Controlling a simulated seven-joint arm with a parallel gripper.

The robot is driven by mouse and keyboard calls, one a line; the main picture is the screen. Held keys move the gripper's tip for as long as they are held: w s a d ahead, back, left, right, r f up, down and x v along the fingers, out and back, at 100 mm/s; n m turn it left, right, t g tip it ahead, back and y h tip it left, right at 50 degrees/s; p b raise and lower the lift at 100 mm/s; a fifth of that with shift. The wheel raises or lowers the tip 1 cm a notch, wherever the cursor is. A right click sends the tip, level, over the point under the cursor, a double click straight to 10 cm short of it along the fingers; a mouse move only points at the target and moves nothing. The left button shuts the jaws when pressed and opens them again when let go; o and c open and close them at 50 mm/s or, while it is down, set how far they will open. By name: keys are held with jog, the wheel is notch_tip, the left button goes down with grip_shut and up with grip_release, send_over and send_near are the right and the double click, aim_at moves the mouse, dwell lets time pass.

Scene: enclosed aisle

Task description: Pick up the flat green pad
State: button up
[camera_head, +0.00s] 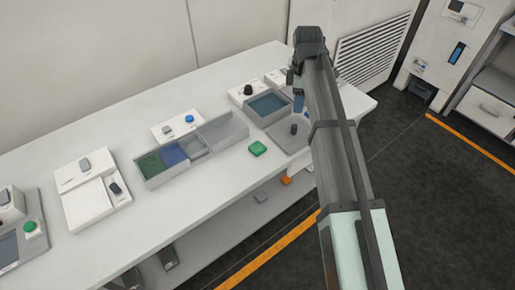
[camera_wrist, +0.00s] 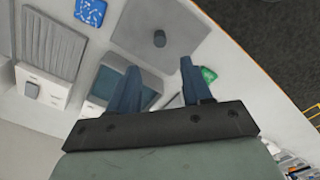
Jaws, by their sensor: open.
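The flat green pad (camera_head: 257,148) lies on the white bench near its front edge, just left of a grey plate with a dark knob. My gripper (camera_head: 297,84) is above the far right part of the bench, apart from the pad and beyond it. In the wrist view my gripper (camera_wrist: 157,72) has its two fingers spread, with nothing between them. A green item (camera_wrist: 208,75) shows there beside the right finger, partly hidden by it; I cannot tell for certain that it is the same pad.
A grey divided tray (camera_head: 222,128) with green and blue sections stands left of the pad. White boxes with knobs (camera_head: 92,188) stand farther left. A blue-bottomed tray (camera_head: 268,104) and the grey plate (camera_head: 284,139) are near my arm. Bare bench lies in front of the tray.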

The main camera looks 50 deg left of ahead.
dwell(0.4)
jog(key=o, duration=0.6)
jog(key=shift+s, duration=0.1)
jog(key=m, duration=0.8)
send_over(258, 147)
jog(key=f, duration=0.8)
jog(key=shift+a, duration=0.35)
jog(key=shift+d+f, duration=0.15)
jog(key=shift+f, duration=1.15)
jog(key=shift+d+f, duration=0.1)
jog(key=shift+f, duration=1.2)
